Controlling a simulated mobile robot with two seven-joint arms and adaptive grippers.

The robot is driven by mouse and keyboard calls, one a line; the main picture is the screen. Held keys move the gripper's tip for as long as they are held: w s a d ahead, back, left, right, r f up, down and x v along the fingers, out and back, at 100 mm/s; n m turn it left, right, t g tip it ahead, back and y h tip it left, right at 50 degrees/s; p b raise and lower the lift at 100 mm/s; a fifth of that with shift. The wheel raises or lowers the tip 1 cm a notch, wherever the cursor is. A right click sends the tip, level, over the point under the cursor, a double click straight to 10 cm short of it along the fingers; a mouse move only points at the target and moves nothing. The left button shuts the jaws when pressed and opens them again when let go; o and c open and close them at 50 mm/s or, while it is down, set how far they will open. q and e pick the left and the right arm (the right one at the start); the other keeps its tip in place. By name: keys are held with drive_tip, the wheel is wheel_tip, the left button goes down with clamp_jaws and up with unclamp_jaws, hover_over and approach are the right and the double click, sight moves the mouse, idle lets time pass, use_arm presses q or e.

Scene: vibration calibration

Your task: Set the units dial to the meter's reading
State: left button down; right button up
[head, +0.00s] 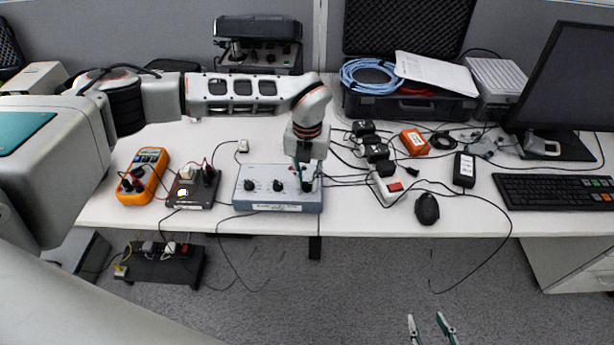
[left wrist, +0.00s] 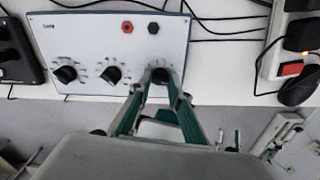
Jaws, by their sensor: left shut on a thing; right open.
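The grey dial box (head: 290,205) stands near the table's front edge, with three black dials in a row. My left gripper (head: 305,184) reaches down from above and is shut on the rightmost dial (left wrist: 160,74). The scale around that dial is too small to read. The middle dial (left wrist: 111,74) and the leftmost dial (left wrist: 66,74) stand free. The orange handheld meter (head: 143,176) lies at the left of the table; its reading is too small to make out. My right gripper (head: 432,322) is open and empty, over the floor in front of the table.
A small dark box (head: 193,187) with leads sits between meter and dial box. A white power strip (head: 388,189), black adapters and a black mouse (head: 427,209) lie to the right, among cables. A keyboard (head: 555,191) and monitor stand further right.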

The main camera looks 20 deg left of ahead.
use_arm(q)
drive_tip(key=n, duration=0.3)
drive_tip(key=shift+r+p, duration=0.1)
drive_tip(key=shift+p, duration=0.25)
drive_tip(key=n, duration=0.2)
drive_tip(key=shift+n+p, duration=0.3)
drive_tip(key=n, duration=0.5)
drive_tip(key=shift+p, duration=0.3)
drive_tip(key=shift+w, duration=0.1)
drive_tip(key=c, duration=1.8)
unclamp_jaws()
drive_tip(key=shift+c, duration=0.2)
